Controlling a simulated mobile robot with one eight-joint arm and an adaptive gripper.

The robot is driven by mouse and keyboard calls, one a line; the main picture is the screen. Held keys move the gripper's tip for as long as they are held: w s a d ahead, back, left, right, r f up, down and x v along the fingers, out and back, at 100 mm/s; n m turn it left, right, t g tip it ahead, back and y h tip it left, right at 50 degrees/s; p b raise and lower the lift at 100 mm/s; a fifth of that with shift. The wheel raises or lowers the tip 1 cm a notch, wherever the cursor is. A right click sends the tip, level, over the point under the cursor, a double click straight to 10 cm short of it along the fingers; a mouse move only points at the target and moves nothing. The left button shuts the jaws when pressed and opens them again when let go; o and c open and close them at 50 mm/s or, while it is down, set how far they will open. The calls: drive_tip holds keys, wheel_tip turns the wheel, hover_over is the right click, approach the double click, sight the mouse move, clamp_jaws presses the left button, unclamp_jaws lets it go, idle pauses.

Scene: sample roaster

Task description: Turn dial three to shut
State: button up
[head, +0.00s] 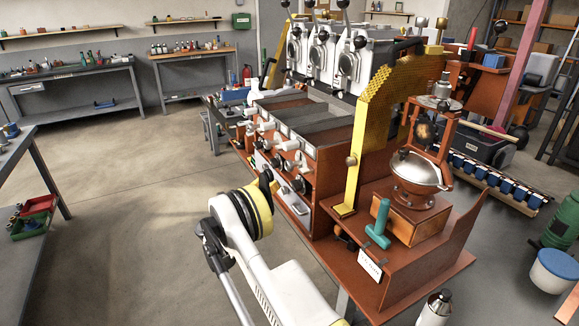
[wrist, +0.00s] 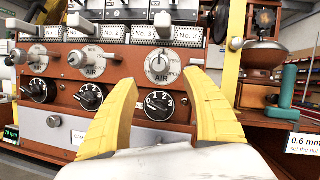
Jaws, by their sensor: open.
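Three black dials with white numerals sit in a row on the brown roaster front in the wrist view. The rightmost, dial three (wrist: 159,105), is under the No. 3 label (wrist: 188,39) and shows between my fingers; its exact setting is too small to tell. The middle dial (wrist: 91,97) is partly behind my left finger, and the left dial (wrist: 39,90) is clear. My gripper (wrist: 161,80) has two yellow fingers spread apart, with nothing between them but the view of the panel. I cannot tell whether a finger touches the dial. In the head view my wrist hides the fingertips.
A silver AIR knob (wrist: 162,66) is just above dial three, with white levers above it. A teal handle (head: 380,224) and a yellow upright (head: 358,150) stand to the right. Open floor (head: 130,200) lies left of the machine.

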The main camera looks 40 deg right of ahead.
sight(290, 165)
drive_tip(key=b+x, duration=0.2)
drive_tip(key=x, duration=0.7)
drive_tip(key=shift+d+r+b, duration=0.1)
drive_tip(key=shift+d+b, duration=0.15)
drive_tip(key=shift+b, duration=0.05)
drive_tip(key=c, duration=1.2)
